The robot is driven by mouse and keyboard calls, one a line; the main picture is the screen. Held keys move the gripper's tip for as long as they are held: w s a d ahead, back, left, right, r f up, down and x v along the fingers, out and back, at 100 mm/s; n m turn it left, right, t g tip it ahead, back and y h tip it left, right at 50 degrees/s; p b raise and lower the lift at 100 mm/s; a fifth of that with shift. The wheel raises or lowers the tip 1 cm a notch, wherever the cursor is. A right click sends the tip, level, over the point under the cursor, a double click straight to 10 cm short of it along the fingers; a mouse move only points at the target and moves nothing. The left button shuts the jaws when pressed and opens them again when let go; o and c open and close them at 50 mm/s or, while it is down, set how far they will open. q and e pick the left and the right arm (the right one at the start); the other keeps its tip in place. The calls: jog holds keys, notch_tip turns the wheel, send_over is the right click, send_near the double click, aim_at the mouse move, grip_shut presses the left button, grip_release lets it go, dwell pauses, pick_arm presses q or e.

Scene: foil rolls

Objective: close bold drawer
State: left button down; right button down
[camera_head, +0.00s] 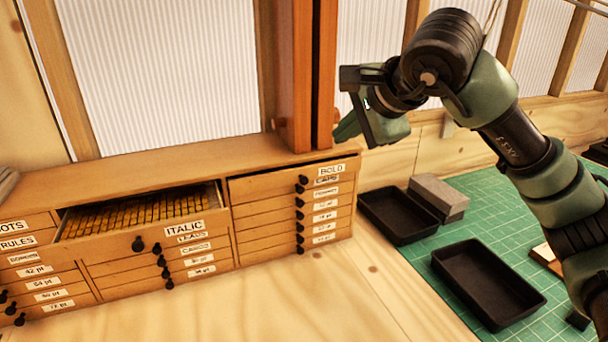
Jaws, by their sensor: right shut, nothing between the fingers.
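The bold drawer (280,183) is the top drawer of the right column in the wooden cabinet, with a "BOLD" label and a dark knob. Its front stands slightly forward, with a thin dark gap along its top edge. My right gripper (345,128) is shut and empty. In the picture it is just above and right of the drawer's right end, by the cabinet's back right corner, apart from the drawer front. My left gripper is not in view.
The italic drawer (127,241) in the middle column is pulled out, showing rows of small yellowish pieces. Black trays (487,283) and a grey block (438,195) lie on the green mat. The wooden tabletop in front is clear.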

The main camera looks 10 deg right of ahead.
notch_tip(320, 180, down, 10)
jog(key=b, duration=1)
jog(key=w+r+p+x, duration=0.2)
jog(key=p+x, duration=0.3)
jog(key=x, duration=0.8)
jog(key=shift+a+p, duration=0.3)
jog(key=shift+a, duration=0.05)
jog(key=shift+r, duration=0.15)
